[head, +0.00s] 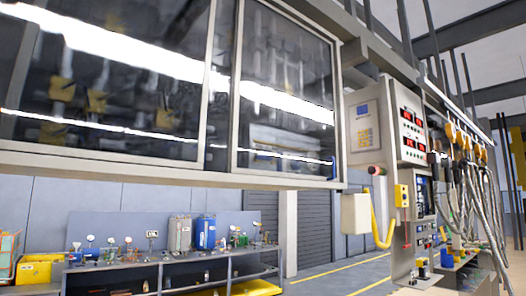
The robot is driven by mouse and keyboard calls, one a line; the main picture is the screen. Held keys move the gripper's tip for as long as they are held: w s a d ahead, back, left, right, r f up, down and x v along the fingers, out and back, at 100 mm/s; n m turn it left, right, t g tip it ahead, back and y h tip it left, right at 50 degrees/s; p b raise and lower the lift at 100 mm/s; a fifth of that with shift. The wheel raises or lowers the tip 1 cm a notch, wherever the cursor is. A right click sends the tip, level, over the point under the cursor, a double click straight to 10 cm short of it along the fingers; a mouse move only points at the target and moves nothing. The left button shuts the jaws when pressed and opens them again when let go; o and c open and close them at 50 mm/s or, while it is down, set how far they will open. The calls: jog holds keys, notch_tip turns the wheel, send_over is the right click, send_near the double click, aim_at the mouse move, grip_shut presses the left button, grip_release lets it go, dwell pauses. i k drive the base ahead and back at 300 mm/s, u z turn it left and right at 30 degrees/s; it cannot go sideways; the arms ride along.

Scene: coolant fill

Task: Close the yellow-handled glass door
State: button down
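A large cabinet with grey-framed glass panels fills the upper left, seen from below. The left glass panel (100,75) and the right glass panel (288,90) carry bright white light streaks. Blurred pipe shapes and yellow patches show in the glass; I cannot tell whether they are behind it or reflected. I make out no yellow handle on either panel, and I cannot tell which one is the door or whether it stands open. My gripper is not in view.
A control box (385,125) with red displays stands right of the cabinet, with a white box (356,214) and a yellow curved tube (382,228) below. Hoses (478,190) hang at right. A shelf bench (170,270) with blue containers (205,232) stands lower left. Floor shows lower centre.

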aim_at(9, 146)
jog(key=z, duration=0.2)
jog(key=i, duration=1.75)
jog(key=u, duration=0.95)
jog(key=i, duration=0.35)
jog(key=u, duration=0.3)
